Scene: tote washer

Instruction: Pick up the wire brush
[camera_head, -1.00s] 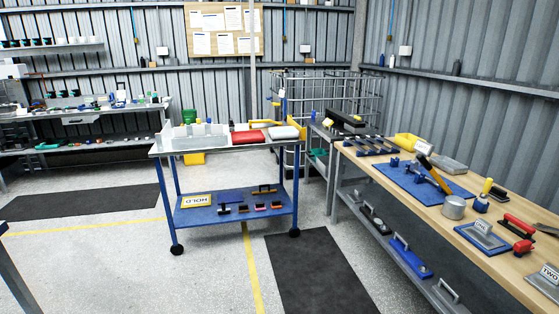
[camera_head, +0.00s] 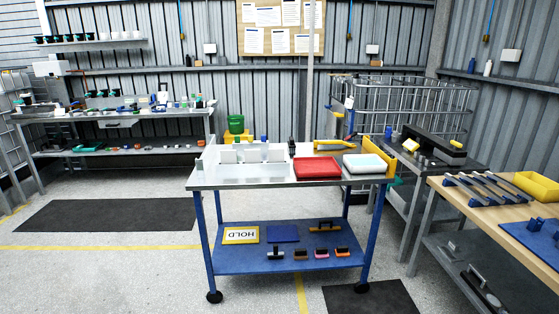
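I cannot single out a wire brush with certainty at this distance. Several small brush-like blocks with dark, pink and orange parts, one of them a pink one (camera_head: 322,253), lie in a row on the lower blue shelf of the cart (camera_head: 240,262). A yellow-and-dark handled tool (camera_head: 325,227) lies behind them on that shelf. Several long dark-handled tools (camera_head: 484,188) lie side by side on the wooden bench (camera_head: 470,213) at the right. My gripper is not in view.
The cart top (camera_head: 222,183) holds a white divided bin (camera_head: 235,174), a red tray (camera_head: 317,168) and a white tray (camera_head: 365,163). A grey table with a dark machine (camera_head: 435,145) stands right of the cart. Open floor with a dark mat (camera_head: 110,215) lies left.

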